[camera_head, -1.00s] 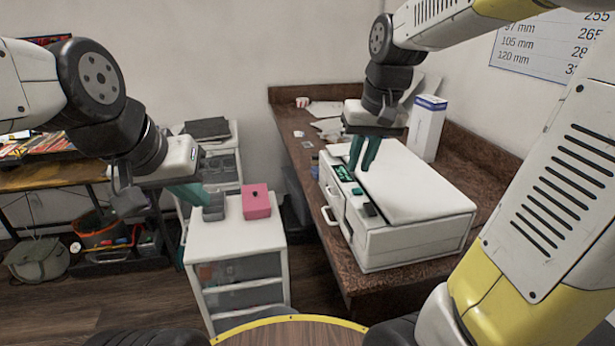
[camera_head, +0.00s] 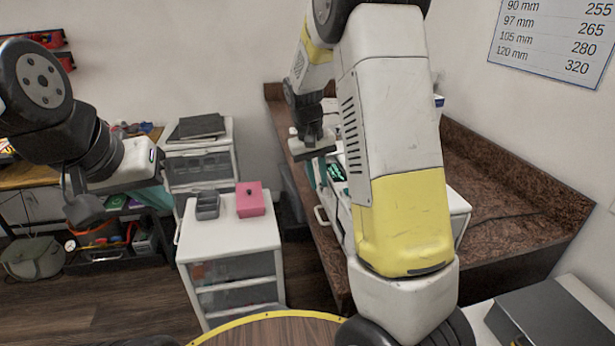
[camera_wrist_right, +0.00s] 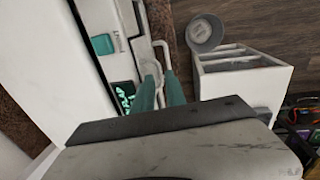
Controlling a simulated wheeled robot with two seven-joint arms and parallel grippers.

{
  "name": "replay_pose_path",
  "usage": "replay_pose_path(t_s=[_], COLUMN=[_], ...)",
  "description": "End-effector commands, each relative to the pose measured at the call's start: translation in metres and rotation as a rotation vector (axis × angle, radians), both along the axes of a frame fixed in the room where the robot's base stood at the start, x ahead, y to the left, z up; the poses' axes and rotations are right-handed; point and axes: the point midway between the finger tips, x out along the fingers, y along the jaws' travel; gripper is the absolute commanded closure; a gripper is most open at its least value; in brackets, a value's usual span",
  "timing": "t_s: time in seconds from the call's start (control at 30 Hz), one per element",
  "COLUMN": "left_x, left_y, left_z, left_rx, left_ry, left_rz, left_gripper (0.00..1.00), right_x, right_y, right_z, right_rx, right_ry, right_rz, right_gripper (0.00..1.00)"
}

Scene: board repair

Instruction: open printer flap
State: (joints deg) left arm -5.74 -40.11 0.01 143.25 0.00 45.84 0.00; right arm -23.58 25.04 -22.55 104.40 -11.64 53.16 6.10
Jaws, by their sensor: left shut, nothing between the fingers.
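The white printer stands on the brown counter, mostly hidden behind my right arm in the head view; its right end (camera_head: 458,212) shows. A white bar handle (camera_head: 321,214) sticks out from its front. In the right wrist view, the printer's white top (camera_wrist_right: 45,75) and a green lit panel (camera_wrist_right: 123,94) lie left of the fingers. My right gripper (camera_wrist_right: 161,78) points down at the printer's front edge, its teal fingers apart beside a curved white handle (camera_wrist_right: 161,55). Contact is unclear. My left gripper (camera_head: 160,197) is shut and empty, left of the small drawer cabinet, partly hidden by its wrist.
A white drawer cabinet (camera_head: 232,240) stands left of the counter, carrying a grey bin (camera_head: 207,206) and a pink box (camera_head: 250,199). A grey box (camera_head: 555,318) is at the lower right.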

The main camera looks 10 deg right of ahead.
Motion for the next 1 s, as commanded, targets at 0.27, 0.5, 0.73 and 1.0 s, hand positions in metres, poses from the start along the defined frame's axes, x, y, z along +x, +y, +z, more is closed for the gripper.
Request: replay_pose_path(t_s=[0.27,0.5,0.73,1.0], left_x=[0.000,0.000,0.000,0.000], left_y=[0.000,0.000,0.000,0.000], left_z=[0.000,0.000,0.000,0.000], left_rx=[0.000,0.000,0.000,0.000], left_ry=[0.000,0.000,0.000,0.000], left_rz=[0.000,0.000,0.000,0.000], left_gripper=[1.00,1.00,1.00,1.00], right_x=[0.000,0.000,0.000,0.000], right_y=[-0.003,-0.003,-0.003,-0.003], right_z=[-0.017,-0.017,-0.017,-0.017], right_rx=[0.000,0.000,0.000,0.000], right_ry=[0.000,0.000,0.000,-0.001], right_rz=[0.000,0.000,0.000,0.001], right_gripper=[0.84,0.94,1.00,1.00])
